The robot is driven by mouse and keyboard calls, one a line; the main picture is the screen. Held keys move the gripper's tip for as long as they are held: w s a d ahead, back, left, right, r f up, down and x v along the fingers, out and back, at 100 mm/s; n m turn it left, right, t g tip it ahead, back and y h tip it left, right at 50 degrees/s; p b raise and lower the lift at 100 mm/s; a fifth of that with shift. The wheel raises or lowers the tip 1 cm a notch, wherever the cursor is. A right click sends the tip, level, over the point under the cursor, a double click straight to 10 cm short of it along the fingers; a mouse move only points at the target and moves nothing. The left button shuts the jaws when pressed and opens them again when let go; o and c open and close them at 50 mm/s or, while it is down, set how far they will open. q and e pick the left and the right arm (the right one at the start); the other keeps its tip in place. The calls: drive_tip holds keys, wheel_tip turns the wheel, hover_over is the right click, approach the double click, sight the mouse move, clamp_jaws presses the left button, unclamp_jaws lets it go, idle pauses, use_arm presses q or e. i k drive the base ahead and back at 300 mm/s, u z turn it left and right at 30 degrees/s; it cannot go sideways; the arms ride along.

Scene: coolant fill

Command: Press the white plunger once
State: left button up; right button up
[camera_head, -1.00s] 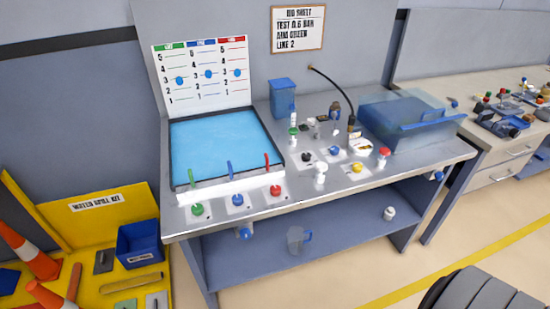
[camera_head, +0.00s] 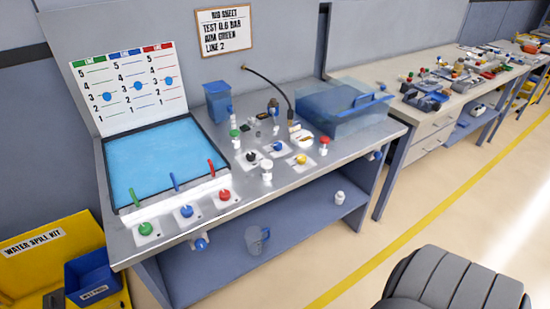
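A white upright cylinder with a rounded top (camera_head: 267,170), which looks like the white plunger, stands near the front edge of the metal bench top (camera_head: 310,172). It is right of the red knob (camera_head: 224,194) and in front of the black knob (camera_head: 251,156). Whether it is up or pressed I cannot tell. Neither of my grippers is in view, and nothing covers the plunger.
Blue (camera_head: 278,146) and yellow (camera_head: 301,158) knobs and a red-capped white bottle (camera_head: 323,145) stand close behind the plunger. A blue-floored tray (camera_head: 165,160) lies left, a clear blue tank (camera_head: 343,108) right. A chair (camera_head: 452,281) stands at the lower right.

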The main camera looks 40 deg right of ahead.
sight(266, 164)
drive_tip(key=z, duration=1.3)
drive_tip(key=k, duration=0.5)
drive_tip(key=z, duration=0.95)
drive_tip(key=i, duration=1)
drive_tip(key=u, duration=2.6)
